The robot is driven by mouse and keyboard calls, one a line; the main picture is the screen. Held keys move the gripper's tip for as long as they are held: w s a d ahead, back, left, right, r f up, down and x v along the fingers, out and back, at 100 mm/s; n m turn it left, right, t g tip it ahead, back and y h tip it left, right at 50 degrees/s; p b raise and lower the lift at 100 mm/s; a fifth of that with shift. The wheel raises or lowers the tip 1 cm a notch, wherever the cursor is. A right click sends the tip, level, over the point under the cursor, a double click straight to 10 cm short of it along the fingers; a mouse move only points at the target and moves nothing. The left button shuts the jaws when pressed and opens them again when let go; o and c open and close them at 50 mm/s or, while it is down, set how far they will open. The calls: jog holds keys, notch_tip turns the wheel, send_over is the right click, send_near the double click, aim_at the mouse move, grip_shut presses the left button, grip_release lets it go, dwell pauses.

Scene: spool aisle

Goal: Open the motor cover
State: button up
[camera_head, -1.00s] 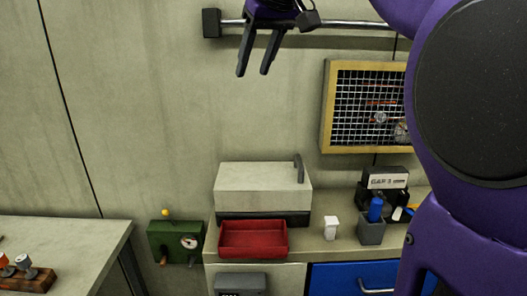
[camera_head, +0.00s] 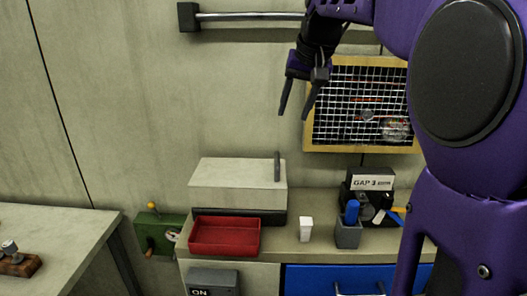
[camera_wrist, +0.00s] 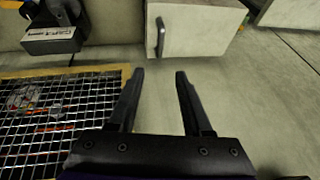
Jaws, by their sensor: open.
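The motor cover appears to be the pale beige box lid (camera_head: 236,184) with a dark upright handle (camera_head: 277,167) at its right end. It sits level on a dark base (camera_head: 262,217) on the counter, with no visible gap. In the wrist view the lid (camera_wrist: 202,22) is at the top centre, with its handle (camera_wrist: 160,38) beyond my fingertips. My gripper (camera_head: 296,114) is open and empty, up and to the right of the handle, in front of the wall. In the wrist view my gripper (camera_wrist: 162,74) points toward the handle without touching it.
A yellow-framed wire mesh panel (camera_head: 358,103) is on the wall close to my gripper. A red tray (camera_head: 225,236), a white block (camera_head: 305,229), a grey cup (camera_head: 347,235) and a black GAP 3 holder (camera_head: 370,185) stand on the counter. A metal rail (camera_head: 245,16) runs above.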

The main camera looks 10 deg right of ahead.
aim_at(278, 158)
jog(key=b+x, duration=0.1)
jog(key=x, duration=1.5)
jog(key=shift+b, duration=0.3)
jog(key=shift+r, duration=0.1)
grip_shut()
dwell(0.4)
